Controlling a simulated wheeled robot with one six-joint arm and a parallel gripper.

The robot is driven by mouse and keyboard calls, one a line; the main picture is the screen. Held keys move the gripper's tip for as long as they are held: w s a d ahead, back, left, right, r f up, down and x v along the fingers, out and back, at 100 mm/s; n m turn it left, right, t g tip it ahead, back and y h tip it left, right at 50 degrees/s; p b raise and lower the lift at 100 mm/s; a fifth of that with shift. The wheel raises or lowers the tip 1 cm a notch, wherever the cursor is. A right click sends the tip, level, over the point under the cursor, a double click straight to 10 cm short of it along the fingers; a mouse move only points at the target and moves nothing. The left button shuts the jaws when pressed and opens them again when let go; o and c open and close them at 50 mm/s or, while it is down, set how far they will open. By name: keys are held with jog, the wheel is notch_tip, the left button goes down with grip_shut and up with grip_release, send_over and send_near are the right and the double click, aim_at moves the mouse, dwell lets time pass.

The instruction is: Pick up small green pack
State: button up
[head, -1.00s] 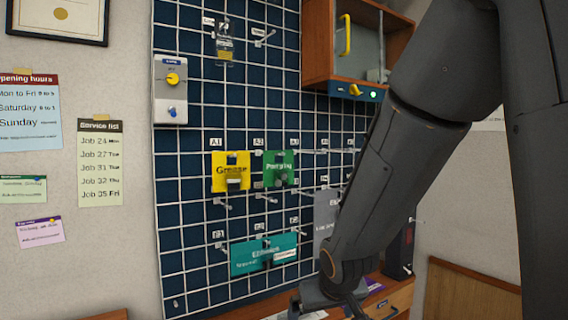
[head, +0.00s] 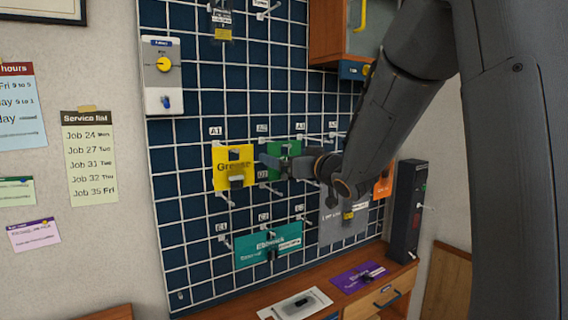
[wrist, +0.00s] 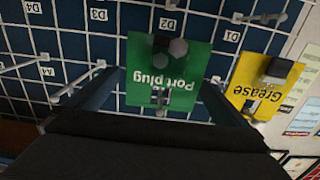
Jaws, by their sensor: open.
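The small green pack, labelled "Port plug" (head: 289,146), hangs on the grid board in the A2 place, partly hidden by my gripper in the head view. In the wrist view the pack (wrist: 150,88) appears upside down, with a dark grey part and a hook at its face. My gripper (head: 272,165) is raised in front of the pack. In the wrist view its two fingers (wrist: 156,82) are apart, one on each side of the pack. The gripper is open and empty. Whether a finger touches the pack cannot be told.
A yellow "Grease" pack (head: 219,168) hangs close to the left; it also shows in the wrist view (wrist: 243,95). A larger teal pack (head: 250,250) hangs below. A grey pack (head: 335,230) and bare hooks are near. A wooden bench (head: 245,308) is underneath.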

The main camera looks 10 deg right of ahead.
jog(key=x, duration=0.1)
jog(key=p+x, duration=0.1)
jog(key=x, duration=0.1)
jog(key=p+x, duration=0.1)
jog(key=shift+w+a, duration=0.25)
jog(key=shift+a, duration=0.15)
jog(key=c, duration=1)
